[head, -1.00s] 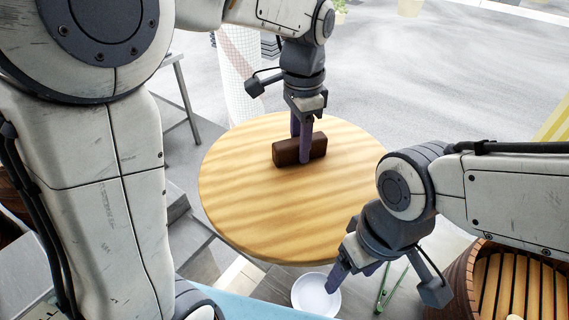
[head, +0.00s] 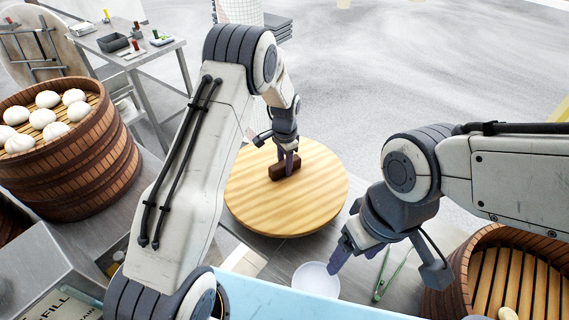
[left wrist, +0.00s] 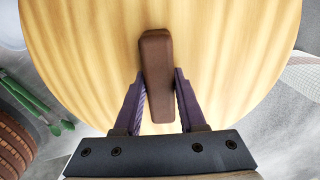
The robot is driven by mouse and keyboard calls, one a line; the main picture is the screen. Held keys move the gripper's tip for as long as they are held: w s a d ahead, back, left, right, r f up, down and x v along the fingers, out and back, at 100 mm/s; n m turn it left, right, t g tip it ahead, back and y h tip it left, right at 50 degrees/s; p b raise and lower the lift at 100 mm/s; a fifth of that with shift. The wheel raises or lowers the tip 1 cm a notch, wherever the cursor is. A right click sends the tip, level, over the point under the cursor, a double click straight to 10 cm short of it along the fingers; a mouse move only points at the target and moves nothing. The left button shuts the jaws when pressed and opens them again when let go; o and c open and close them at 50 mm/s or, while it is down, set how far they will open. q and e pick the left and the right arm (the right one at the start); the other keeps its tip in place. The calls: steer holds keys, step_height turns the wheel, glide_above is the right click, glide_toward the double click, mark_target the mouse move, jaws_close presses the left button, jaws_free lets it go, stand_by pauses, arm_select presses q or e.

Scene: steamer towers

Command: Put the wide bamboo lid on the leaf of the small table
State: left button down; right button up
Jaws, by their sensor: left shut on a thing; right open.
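The wide bamboo lid (head: 310,205) is a pale, striped round disc with a dark brown bar handle (head: 278,172). My left gripper (head: 287,162) is shut on that handle from above. In the left wrist view the purple fingers (left wrist: 158,103) press the handle from both sides, and the lid (left wrist: 225,50) fills most of the picture. The lid hangs in the middle of the head view and hides what is below it. A small metal table (head: 165,50) stands at the upper left; I cannot tell which part is its leaf. My right gripper (head: 345,252) is open and empty, near the front.
A steamer tower (head: 85,165) with several white buns stands at the left. An open steamer (head: 465,275) with a slatted floor is at the lower right. A white bowl (head: 316,280) and green tongs (head: 381,277) lie in front of the lid.

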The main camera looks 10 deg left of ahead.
mark_target(284, 179)
stand_by(0.4)
arm_select(q)
steer(key=shift+f+b, duration=2.1)
steer(key=shift+f, duration=0.9)
steer(key=shift+f+b, duration=0.3)
steer(key=shift+f, duration=0.15)
steer(key=shift+c, duration=2)
jaws_free()
steer(key=shift+f, duration=0.15)
step_height(284, 179, up, 10)
steer(key=shift+r+b, duration=0.25)
steer(key=shift+b, duration=0.95)
